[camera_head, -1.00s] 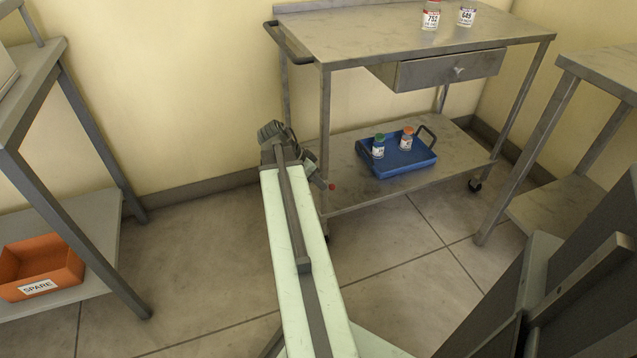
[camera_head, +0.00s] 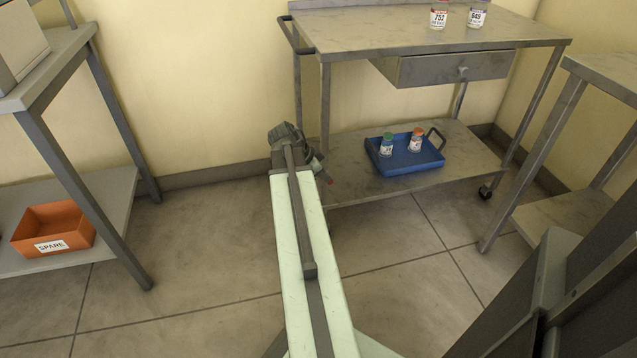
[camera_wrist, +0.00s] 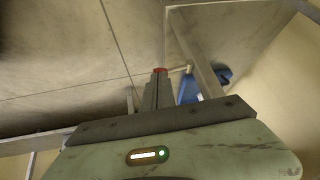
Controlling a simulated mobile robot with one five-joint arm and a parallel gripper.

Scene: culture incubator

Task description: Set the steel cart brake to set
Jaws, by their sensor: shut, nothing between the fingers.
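The steel cart (camera_head: 420,35) stands against the back wall, with a drawer under its top and a lower shelf (camera_head: 350,190). My gripper (camera_head: 326,177) is by the cart's near left leg, at about the height of the lower shelf. In the wrist view my gripper (camera_wrist: 160,78) is shut and empty, and a small red spot shows at its tips. I cannot tell whether the red belongs to the fingers or to a part of the cart. I cannot make out the brake or its setting; my arm hides the cart's lower left corner.
A blue tray (camera_head: 405,180) with two small bottles sits on the lower shelf. Two labelled jars stand on the cart top. An orange SPARE bin (camera_head: 52,230) is on the left rack. Another table (camera_head: 600,75) stands at right. The floor left of my arm is clear.

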